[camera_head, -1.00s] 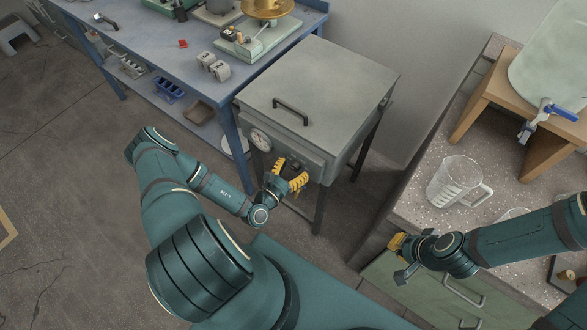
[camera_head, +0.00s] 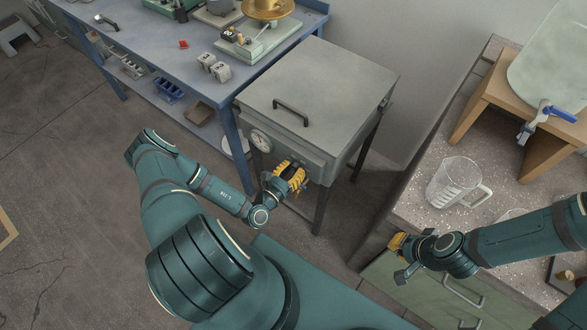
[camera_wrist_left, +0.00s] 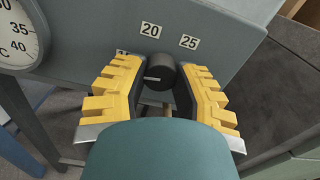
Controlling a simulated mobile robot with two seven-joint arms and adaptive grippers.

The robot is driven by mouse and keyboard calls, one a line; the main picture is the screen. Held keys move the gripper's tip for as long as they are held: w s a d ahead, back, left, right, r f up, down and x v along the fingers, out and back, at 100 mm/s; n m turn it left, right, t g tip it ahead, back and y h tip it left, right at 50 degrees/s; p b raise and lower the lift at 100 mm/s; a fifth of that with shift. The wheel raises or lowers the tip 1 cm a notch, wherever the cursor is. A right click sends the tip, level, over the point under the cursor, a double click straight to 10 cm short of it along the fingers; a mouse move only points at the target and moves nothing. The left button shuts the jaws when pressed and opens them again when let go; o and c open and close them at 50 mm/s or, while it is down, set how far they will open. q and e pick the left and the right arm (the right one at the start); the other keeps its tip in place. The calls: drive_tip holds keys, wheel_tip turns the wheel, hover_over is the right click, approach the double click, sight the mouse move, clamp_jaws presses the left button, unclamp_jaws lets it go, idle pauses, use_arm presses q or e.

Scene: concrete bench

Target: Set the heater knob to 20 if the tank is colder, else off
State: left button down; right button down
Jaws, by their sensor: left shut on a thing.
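The heater tank (camera_head: 318,85) is a grey metal box with a lidded top and a handle. Its round dial (camera_head: 261,141) is on the front; in the left wrist view the dial (camera_wrist_left: 18,38) is cut off, showing 35 and 40, and its needle is not in view. The black knob (camera_wrist_left: 162,72) has a white mark pointing left, below the 20 label (camera_wrist_left: 150,29). A 25 label (camera_wrist_left: 189,42) is to its right, and a label at the left is mostly hidden by a finger. My left gripper (camera_head: 291,173) is shut on the knob. My right gripper (camera_head: 397,244) is far from it; its jaw opening is unclear.
A blue workbench (camera_head: 165,45) with a scale and small blocks stands left of the tank. At right, a speckled counter (camera_head: 415,205) holds a clear measuring jug (camera_head: 453,184) and a wooden stand (camera_head: 495,95) under a vessel with a blue-handled tap. The floor between is clear.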

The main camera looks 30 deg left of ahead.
use_arm(q)
drive_tip(key=n, duration=0.5)
drive_tip(key=shift+p, duration=0.3)
drive_tip(key=n, duration=0.5)
drive_tip(key=shift+d, duration=0.1)
idle(0.3)
drive_tip(key=c, duration=0.6)
unclamp_jaws()
drive_tip(key=s, duration=1.2)
drive_tip(key=shift+a, duration=0.45)
